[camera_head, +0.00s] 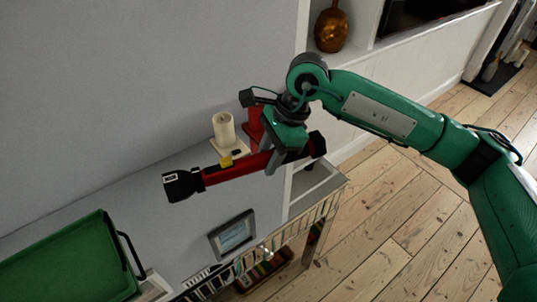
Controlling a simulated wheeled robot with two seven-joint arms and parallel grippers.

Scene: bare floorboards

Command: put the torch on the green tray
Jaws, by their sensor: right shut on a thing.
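A red and black torch (231,171) is held above the top of a grey cabinet, its wide black head to the left and its black end to the right. My right gripper (277,158) is shut on the torch near its right part. The green tray (62,266) lies at the lower left, cut off by the picture's edge, with a black handle on its right side. The torch is to the right of the tray and apart from it. My left gripper does not show.
A cream candle (224,130) and a red object (253,124) stand behind the torch. A framed picture (232,234) is near the cabinet's front edge. A brown vase (331,28) stands in a wall niche. Bare floorboards (385,215) lie to the right.

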